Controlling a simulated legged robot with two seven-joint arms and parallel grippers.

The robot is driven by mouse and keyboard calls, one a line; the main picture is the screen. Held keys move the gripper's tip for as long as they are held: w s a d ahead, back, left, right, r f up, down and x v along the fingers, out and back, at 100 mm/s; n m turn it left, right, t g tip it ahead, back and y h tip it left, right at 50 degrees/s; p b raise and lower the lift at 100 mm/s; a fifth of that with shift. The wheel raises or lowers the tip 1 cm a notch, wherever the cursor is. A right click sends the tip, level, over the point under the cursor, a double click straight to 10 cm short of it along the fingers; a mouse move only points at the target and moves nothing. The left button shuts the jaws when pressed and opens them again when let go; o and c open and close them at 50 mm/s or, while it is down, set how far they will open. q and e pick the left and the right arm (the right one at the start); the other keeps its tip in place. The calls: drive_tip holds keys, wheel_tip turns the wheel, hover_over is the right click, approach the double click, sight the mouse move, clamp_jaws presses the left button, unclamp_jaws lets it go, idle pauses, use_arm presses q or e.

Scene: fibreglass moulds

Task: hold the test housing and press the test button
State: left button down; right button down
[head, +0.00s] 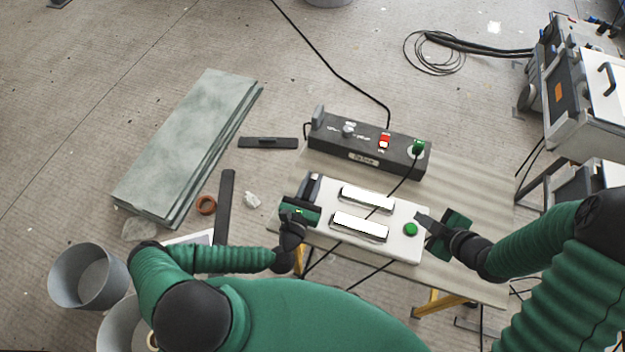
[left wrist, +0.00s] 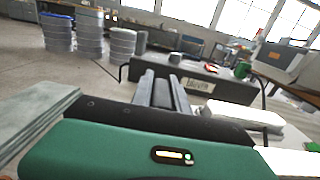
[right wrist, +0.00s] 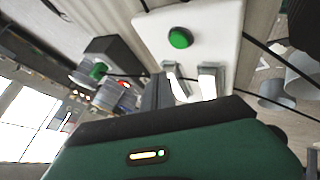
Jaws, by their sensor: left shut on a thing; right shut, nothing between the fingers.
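The test housing (head: 324,219) is a white box with two shiny bars on top and a green test button (head: 411,229) near its right end. It lies on the table; its white top also shows in the right wrist view (right wrist: 214,28) with the button (right wrist: 180,38). My left gripper (head: 314,185) is shut on the housing's left end; in the left wrist view its fingers (left wrist: 165,92) are partly hidden by the wrist. My right gripper (head: 424,220) is shut and empty, its tips just right of the button, apart from it as far as I can tell.
A dark control box (head: 322,145) with a red switch (head: 384,141) and a green plug (head: 418,147) stands behind the housing. Green-grey slabs (head: 185,145) lie on the floor left, near a grey bucket (head: 88,277).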

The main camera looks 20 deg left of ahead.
use_arm(q)
drive_tip(key=shift+f, duration=0.15)
use_arm(e)
drive_tip(key=shift+r, duration=0.4)
use_arm(q)
drive_tip(key=c, duration=1.2)
unclamp_jaws()
drive_tip(key=shift+s, duration=0.1)
